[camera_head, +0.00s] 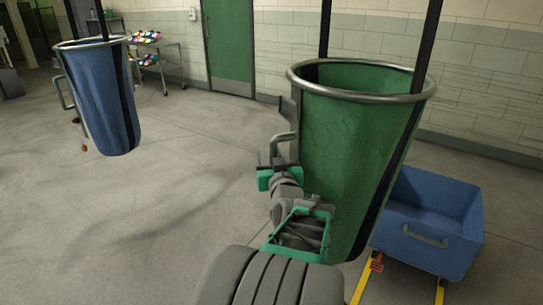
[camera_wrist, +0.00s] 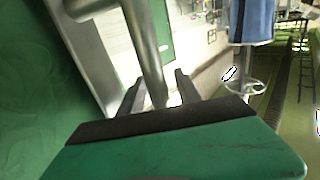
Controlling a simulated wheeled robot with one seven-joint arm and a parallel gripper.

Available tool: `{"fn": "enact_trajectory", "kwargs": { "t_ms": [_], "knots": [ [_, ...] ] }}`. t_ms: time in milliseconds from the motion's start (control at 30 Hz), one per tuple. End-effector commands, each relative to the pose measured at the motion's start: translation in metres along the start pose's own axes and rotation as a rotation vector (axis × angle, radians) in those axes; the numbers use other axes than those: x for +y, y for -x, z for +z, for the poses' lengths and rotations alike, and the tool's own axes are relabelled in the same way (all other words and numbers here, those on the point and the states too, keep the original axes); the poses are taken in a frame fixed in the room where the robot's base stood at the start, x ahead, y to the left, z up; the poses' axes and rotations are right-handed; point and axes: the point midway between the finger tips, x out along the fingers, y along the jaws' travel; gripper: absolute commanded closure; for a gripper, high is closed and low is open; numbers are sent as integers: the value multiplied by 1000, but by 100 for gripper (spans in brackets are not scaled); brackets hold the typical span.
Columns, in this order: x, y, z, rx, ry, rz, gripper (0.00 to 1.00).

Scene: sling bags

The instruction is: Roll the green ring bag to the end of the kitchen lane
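The green ring bag (camera_head: 350,140) hangs from dark straps at centre right in the head view, with a metal ring round its open top. A grey metal handle (camera_head: 284,138) stands out from its left side. My gripper (camera_head: 277,158) is at this handle. In the wrist view the handle bar (camera_wrist: 143,45) runs down between the two fingers of my gripper (camera_wrist: 158,92). The fingers stand apart, with a bright gap between the bar and the right finger. The bag's green wall (camera_wrist: 35,90) fills the left of that view. No lane end is identifiable.
A blue ring bag (camera_head: 97,100) hangs at the left; it also shows in the wrist view (camera_wrist: 252,22). A blue bin (camera_head: 432,222) stands by yellow floor lines (camera_head: 362,288) at the right. A shelf cart (camera_head: 158,62) stands by the back wall. The middle floor is clear.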

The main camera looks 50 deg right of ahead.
Motion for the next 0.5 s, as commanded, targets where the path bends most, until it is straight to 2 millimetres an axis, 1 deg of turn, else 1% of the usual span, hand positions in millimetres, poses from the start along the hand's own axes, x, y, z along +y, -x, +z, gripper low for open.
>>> {"fn": "enact_trajectory", "kwargs": {
  "t_ms": [33, 67, 433, 467, 500],
  "knots": [
    [0, 0, 0, 0, 0, 0, 65],
    [0, 0, 0, 0, 0, 0, 68],
    [0, 0, 0, 0, 0, 0, 98],
    [0, 0, 0, 0, 0, 0, 100],
    [0, 0, 0, 0, 0, 0, 100]
  ]
}}
